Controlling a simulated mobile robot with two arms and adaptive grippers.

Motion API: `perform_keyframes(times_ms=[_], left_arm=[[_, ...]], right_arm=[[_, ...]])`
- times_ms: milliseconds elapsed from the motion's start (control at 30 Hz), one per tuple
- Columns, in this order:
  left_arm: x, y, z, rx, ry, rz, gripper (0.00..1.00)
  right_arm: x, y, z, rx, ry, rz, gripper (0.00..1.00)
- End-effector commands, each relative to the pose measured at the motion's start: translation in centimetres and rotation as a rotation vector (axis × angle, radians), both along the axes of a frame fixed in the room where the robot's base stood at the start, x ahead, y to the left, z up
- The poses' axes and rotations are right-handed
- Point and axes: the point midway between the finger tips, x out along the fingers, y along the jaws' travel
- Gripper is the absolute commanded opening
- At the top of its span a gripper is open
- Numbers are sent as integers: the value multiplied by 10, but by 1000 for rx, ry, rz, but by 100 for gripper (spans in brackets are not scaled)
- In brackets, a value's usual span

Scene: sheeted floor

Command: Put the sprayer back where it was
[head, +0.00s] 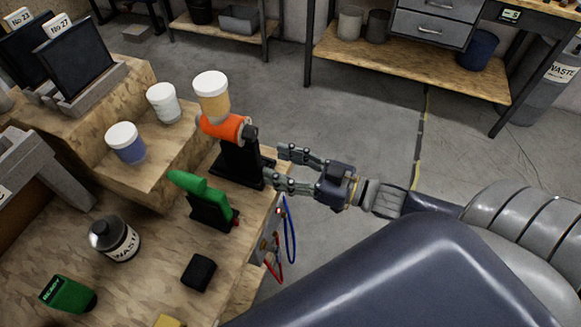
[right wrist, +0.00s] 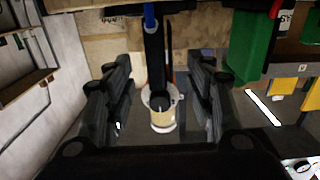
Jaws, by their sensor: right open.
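The sprayer (head: 222,125) has an orange body with an amber cup (head: 212,103) under a white lid on top. It is upright at a black stand (head: 240,166) on the wooden bench; whether it is fully seated is unclear. My right gripper (head: 277,166) is open, its fingers pointing left toward the stand, just right of it. In the right wrist view a dark upright part (right wrist: 155,60) and a pale round cup (right wrist: 162,117) show between the open fingers (right wrist: 163,68); no grip on them is visible. My left gripper is not in view.
A green tool (head: 200,185) sits on another black stand (head: 212,212) nearby. White-lidded jars (head: 163,103) (head: 126,142) stand on a raised step. A dark waste bottle (head: 114,238) and black block (head: 198,272) are on the bench. Red and blue loops hang at its edge.

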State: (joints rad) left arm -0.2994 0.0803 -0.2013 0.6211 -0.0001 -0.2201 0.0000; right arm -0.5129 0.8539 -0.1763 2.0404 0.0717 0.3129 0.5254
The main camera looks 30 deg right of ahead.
Motion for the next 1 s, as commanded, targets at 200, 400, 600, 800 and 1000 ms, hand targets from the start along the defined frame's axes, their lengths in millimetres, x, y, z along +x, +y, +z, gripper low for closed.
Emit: perform_keyframes(times_ms=[200, 400, 600, 800, 1000], left_arm=[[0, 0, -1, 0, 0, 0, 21], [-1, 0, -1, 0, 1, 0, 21], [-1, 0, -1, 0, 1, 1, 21], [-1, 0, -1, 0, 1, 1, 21], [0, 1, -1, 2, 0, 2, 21]], right_arm=[[-13, -9, 0, 1, 1, 0, 50], [-15, -11, 1, 1, -2, 2, 50], [-15, -11, 1, 1, -1, 1, 50], [-15, -11, 1, 1, -1, 1, 50], [-15, -11, 1, 1, -1, 1, 50]])
